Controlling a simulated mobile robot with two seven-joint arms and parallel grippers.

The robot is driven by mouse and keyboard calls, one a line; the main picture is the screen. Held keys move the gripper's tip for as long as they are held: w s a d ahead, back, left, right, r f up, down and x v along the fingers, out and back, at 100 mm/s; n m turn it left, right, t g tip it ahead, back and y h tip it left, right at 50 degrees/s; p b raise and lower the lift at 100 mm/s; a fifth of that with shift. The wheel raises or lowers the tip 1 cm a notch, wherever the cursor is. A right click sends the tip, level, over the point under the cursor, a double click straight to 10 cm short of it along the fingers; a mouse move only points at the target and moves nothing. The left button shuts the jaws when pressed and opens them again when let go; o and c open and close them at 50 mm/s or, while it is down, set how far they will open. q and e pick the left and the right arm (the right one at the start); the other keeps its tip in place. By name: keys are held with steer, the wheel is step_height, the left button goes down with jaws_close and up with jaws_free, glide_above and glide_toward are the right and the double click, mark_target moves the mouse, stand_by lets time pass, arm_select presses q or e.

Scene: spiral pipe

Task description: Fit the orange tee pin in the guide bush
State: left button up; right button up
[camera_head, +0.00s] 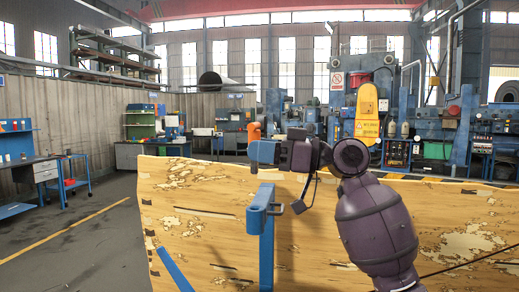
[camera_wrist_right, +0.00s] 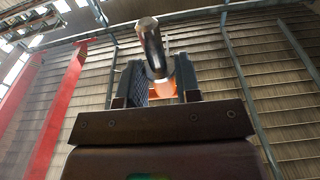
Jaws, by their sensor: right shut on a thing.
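My right gripper (camera_head: 262,152) comes in from the right, level, above the wooden board. It is shut on the orange tee pin (camera_head: 254,131), whose orange part stands up just above the fingers at the left end of the gripper. In the right wrist view, the pin's bare metal shaft (camera_wrist_right: 151,43) sticks out past the fingers (camera_wrist_right: 160,85), with some orange between them. A blue bracket on a blue post (camera_head: 266,222) stands below the gripper, apart from it. I cannot make out the guide bush's hole. My left gripper is not in view.
A large worn wooden board (camera_head: 205,232) fills the lower middle. A blue bar (camera_head: 173,268) shows at lower left. A workbench (camera_head: 40,172) stands far left, and machines line the back. The floor at left is clear.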

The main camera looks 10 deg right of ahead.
steer(key=b, duration=0.4)
glide_above(262, 209)
steer(key=shift+w+f, duration=0.2)
steer(key=shift+f, duration=2.75)
steer(key=shift+f+b, duration=0.4)
steer(key=shift+b, duration=0.05)
steer(key=shift+f+b, duration=0.3)
steer(key=shift+f, duration=0.2)
steer(key=shift+f, duration=0.2)
